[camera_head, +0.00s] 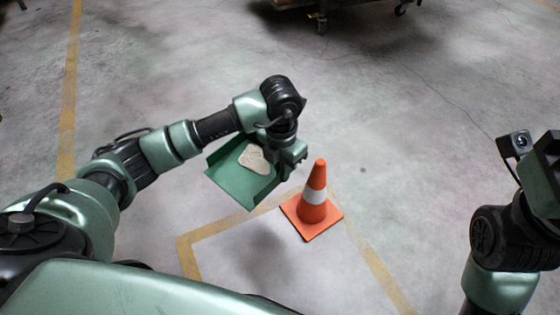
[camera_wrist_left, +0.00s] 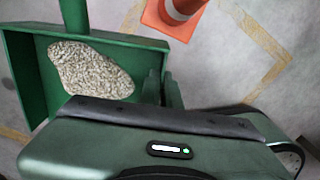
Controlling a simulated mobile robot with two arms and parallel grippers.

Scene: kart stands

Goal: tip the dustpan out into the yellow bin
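The green dustpan (camera_head: 234,186) is held off the floor, with a beige, grainy pile (camera_head: 257,159) lying in it. The dustpan (camera_wrist_left: 24,75) and the pile (camera_wrist_left: 90,70) fill the left of the left wrist view, where the pan's handle points up out of the picture. My left gripper (camera_head: 294,158) is at the pan's side. Its fingers (camera_wrist_left: 162,88) look shut on the pan's side edge, partly hidden by the gripper body. My right arm shows at the right edge of the head view, with its fingers out of the picture. No yellow bin is in view.
An orange and white cone (camera_head: 314,208) stands on the floor just right of the dustpan, near yellow floor lines (camera_head: 205,234). A wheeled cart (camera_head: 322,22) is at the top edge. The concrete floor between is clear.

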